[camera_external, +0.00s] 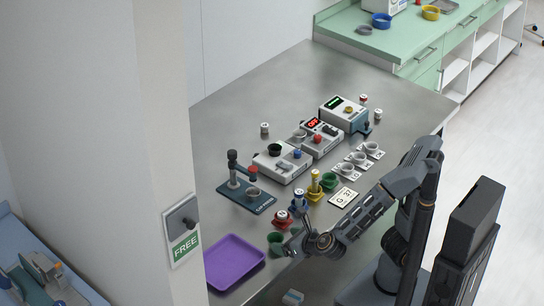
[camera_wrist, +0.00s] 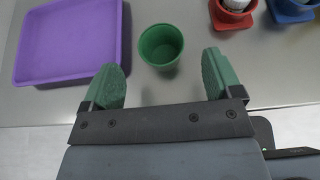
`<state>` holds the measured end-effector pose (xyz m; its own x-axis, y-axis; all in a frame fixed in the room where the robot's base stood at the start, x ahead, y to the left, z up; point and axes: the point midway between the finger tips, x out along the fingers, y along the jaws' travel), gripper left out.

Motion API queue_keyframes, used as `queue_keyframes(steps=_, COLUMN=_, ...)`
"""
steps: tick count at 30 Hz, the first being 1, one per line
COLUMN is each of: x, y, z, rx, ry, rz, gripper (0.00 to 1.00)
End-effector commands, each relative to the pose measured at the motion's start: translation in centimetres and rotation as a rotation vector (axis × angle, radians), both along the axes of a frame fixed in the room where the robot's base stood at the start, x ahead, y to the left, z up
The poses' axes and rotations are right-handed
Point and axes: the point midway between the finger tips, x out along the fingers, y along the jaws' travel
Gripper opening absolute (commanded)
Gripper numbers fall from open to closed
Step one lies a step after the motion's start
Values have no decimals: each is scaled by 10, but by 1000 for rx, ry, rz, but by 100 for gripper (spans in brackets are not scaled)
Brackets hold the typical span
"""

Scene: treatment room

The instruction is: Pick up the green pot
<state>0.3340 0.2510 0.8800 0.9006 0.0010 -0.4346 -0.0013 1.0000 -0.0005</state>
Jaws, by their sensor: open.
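A green pot (camera_wrist: 161,46) stands upright and looks empty on the steel table, between the purple tray and a red holder in the wrist view. In the external view this green pot (camera_external: 275,239) is at the table's near edge, right by my gripper (camera_external: 288,250). In the wrist view my gripper (camera_wrist: 164,72) is open, with green fingertips wide apart. The pot appears just beyond the fingertips, between their lines, and nothing is held. I cannot tell the height gap. A second green pot (camera_external: 329,180) stands farther back near the yellow holder.
The purple tray (camera_external: 234,263) is close on the left; it also shows in the wrist view (camera_wrist: 70,77). A red holder (camera_wrist: 234,14) and a blue holder (camera_wrist: 290,10) are at right. Several devices and a stand (camera_external: 245,190) are farther back.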

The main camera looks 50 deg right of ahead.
Motion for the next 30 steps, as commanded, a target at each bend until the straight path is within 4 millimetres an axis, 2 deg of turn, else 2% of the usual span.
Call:
queue_keyframes(steps=13, x=44, y=-1, z=-20, rx=-1, ry=1, rz=-3, gripper=85)
queue_keyframes(steps=23, x=49, y=-1, z=-21, rx=0, ry=0, rz=-1, gripper=85)
queue_keyframes(steps=30, x=49, y=-1, z=-21, rx=0, ry=0, rz=-1, gripper=64)
